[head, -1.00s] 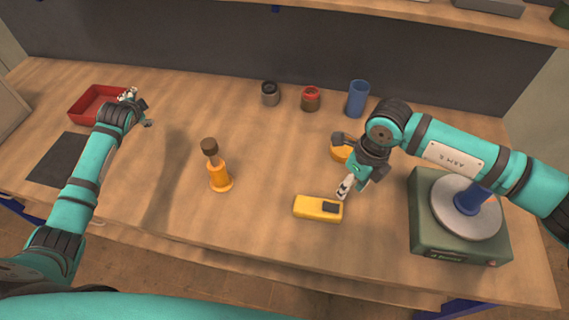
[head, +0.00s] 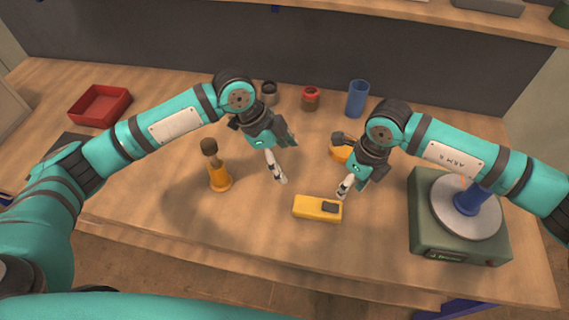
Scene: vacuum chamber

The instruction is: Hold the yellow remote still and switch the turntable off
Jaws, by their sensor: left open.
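The yellow remote (head: 312,207) lies flat on the workbench, with a dark patch (head: 329,208) at its right end. The turntable (head: 428,225) is a green box with a grey round plate (head: 485,216) and a blue object (head: 466,203) on it. My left gripper (head: 281,180) is open and empty above the bench, behind and left of the remote, apart from it. My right gripper (head: 343,189) points down just above and behind the remote's right end. Its fingertips are small and close together; I cannot tell whether they are shut or touch the remote.
An orange-based tool with a brown top (head: 219,178) stands left of the remote. A red tray (head: 98,105) is at the back left. A grey jar (head: 269,93), a red-topped jar (head: 311,98) and a blue cup (head: 357,99) stand at the back. The front bench strip is clear.

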